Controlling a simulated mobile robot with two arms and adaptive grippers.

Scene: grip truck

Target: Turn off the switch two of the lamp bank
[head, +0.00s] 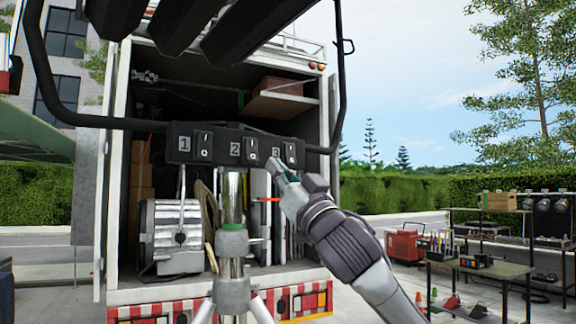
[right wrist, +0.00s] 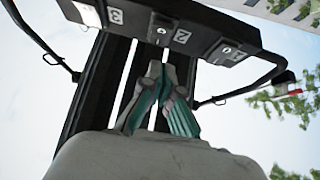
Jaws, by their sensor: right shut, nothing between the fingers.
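The lamp bank's black switch box (head: 221,157) hangs on a dark frame, with rocker switches marked 1, 2 and 3. Switch two (head: 251,151) is in the middle, right of its label 2. My right gripper (head: 282,170) is shut and empty, just below the box between switches two and three. In the right wrist view the box appears upside down, and switch two (right wrist: 160,30) lies just beyond the closed fingertips (right wrist: 157,70). They appear apart from it. Rocker positions are too small to tell. My left gripper is not in view.
A chrome stand (head: 231,205) holds the lamp bank. Behind it is an open truck (head: 120,200) with a round lamp (head: 172,237) and shelves inside. A workbench (head: 480,268) with tools stands at right. Open air surrounds the box's front.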

